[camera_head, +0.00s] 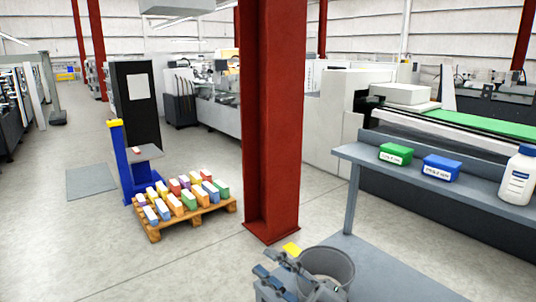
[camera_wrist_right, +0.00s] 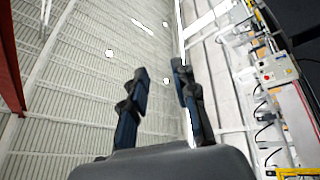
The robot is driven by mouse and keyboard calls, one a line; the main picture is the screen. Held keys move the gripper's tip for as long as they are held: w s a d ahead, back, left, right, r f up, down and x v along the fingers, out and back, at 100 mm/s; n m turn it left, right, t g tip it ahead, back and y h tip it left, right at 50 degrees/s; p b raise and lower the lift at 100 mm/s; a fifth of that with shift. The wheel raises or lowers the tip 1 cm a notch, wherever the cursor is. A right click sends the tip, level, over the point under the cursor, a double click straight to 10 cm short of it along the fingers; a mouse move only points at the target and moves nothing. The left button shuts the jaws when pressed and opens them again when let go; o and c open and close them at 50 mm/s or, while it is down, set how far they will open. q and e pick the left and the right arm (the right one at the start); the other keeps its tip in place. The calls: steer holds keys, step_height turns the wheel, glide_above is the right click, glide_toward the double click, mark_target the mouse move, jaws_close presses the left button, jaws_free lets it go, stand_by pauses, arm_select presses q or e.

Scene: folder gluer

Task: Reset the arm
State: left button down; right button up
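My right gripper (camera_head: 267,263) shows at the bottom edge of the head view, a grey gripper with blue finger pads, beside a grey bin (camera_head: 340,266). In the right wrist view its two dark blue fingers (camera_wrist_right: 160,72) stand apart with nothing between them. They point up towards the ceiling. My left gripper is not in view.
A grey bench (camera_head: 455,182) at right holds a green box (camera_head: 396,154), a blue box (camera_head: 440,169) and a white bottle (camera_head: 517,178). A red column (camera_head: 273,110) stands mid-view. A pallet (camera_head: 165,229) of coloured boxes stands left.

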steer(key=w+d+f+m+t+h, duration=0.1)
steer(key=d+f+m+t+h, duration=0.1)
steer(key=d+m+t+h, duration=0.35)
steer(key=w+d+f+m+t+h, duration=0.2)
steer(key=d+m+t+h, duration=0.1)
steer(key=d+m+h, duration=0.6)
steer(key=s+d+f+m+g+h, duration=0.3)
steer(key=f+m, duration=0.1)
steer(key=f, duration=0.3)
steer(key=s+d+f+m+g+h, duration=0.2)
steer(key=s+d+f+m+g, duration=0.15)
steer(key=f, duration=0.35)
steer(key=s+a+f+g+y, duration=0.1)
steer(key=s+f+g, duration=0.5)
steer(key=s, duration=0.5)
steer(key=s+f+g, duration=0.5)
steer(key=s+f, duration=0.2)
steer(key=s, duration=0.3)
step_height(320, 180, down, 25)
steer(key=s, duration=0.1)
steer(key=s+d+f+g, duration=0.2)
steer(key=s+f, duration=1.4)
steer(key=s, duration=0.1)
steer(key=shift+d+f, duration=0.3)
steer(key=shift+f, duration=0.1)
